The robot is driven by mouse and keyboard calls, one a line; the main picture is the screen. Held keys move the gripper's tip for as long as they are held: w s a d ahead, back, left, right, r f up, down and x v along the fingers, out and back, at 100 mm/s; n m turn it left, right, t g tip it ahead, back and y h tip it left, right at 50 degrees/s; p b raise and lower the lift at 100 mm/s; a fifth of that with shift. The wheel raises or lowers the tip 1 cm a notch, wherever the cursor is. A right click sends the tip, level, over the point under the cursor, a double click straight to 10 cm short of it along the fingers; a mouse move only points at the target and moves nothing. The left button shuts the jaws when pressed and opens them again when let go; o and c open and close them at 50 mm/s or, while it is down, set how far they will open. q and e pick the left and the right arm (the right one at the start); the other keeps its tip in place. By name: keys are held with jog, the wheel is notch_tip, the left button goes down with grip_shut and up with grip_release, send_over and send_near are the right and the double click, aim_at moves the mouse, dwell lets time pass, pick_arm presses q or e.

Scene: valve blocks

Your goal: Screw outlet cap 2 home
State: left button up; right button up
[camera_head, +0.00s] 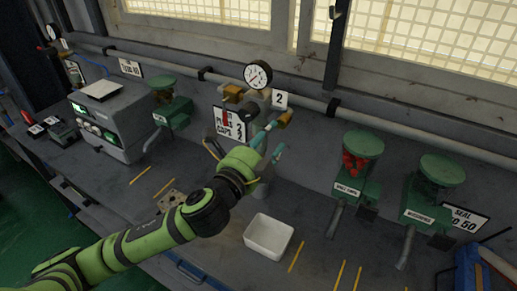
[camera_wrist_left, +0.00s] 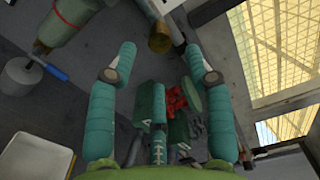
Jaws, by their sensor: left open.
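My left gripper (camera_head: 268,146) is at the valve block marked with a 2 plate (camera_head: 280,99), below the gauge. A brass-coloured cylinder end (camera_wrist_left: 160,38) lies just beyond and between the fingertips, apart from both. A brass-coloured piece (camera_head: 285,118) also shows at the right of the block in the head view. I cannot tell whether it is outlet cap 2 or how far it is screwed in. The gripper hides the lower part of the block. My right gripper is out of view.
A round gauge (camera_head: 257,74) stands above the block, with a pipe along the wall. A white tray (camera_head: 268,236) is on the bench below. Green hoppers (camera_head: 362,145) (camera_head: 441,170) stand to the right, one with red items. A grey machine (camera_head: 108,118) is at the left.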

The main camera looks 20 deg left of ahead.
pick_arm(q)
jog(key=s, duration=0.2)
jog(key=s+a, duration=0.1)
jog(key=s, duration=0.1)
jog(key=shift+s, duration=0.25)
